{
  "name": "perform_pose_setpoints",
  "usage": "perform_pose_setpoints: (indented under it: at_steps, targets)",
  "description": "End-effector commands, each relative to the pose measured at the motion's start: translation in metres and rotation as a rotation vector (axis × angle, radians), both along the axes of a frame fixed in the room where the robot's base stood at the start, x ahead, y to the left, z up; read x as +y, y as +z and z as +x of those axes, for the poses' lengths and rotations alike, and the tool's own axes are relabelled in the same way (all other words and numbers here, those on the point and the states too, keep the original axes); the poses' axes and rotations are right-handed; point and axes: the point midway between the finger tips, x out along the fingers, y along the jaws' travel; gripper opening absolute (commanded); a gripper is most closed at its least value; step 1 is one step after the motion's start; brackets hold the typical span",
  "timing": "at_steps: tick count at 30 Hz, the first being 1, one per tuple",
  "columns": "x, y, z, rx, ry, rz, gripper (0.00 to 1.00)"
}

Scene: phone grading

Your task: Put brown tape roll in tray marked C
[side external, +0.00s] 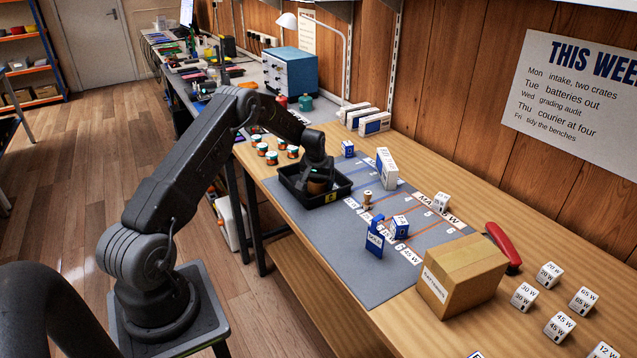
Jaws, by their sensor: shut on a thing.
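My gripper (317,178) points down inside the black tray (338,196) on the grey mat. It is shut on the brown tape roll (316,187), which shows just under the fingers, low within the tray walls. I cannot tell whether the roll touches the tray floor. The tray has a small yellow label on its front wall; its letter is too small to read surely. The near wall and my wrist hide part of the tray's inside.
A grey mat (375,285) with printed lines holds a blue card stand (375,238), a small wooden piece (367,200) and white-blue boxes (386,168). Small jars (271,157) stand left of the tray. A cardboard box (461,275) and red stapler-like object (503,246) lie right.

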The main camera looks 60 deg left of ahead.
Motion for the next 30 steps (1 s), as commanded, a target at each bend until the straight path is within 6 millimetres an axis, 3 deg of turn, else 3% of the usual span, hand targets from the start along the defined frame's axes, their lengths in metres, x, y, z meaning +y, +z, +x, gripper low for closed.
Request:
perform_pose_setpoints:
  at_steps: [12, 13, 20, 30]
  targets:
    - [0.0005, -0.0089, 0.0000, -0.001, 0.000, 0.001, 0.50]
    - [0.0005, -0.0085, -0.0001, -0.001, 0.000, 0.001, 0.77]
    - [0.0004, -0.0082, -0.0001, -0.001, 0.000, 0.001, 0.99]
    - [0.0001, -0.0009, -0.0003, -0.003, 0.000, 0.001, 1.00]
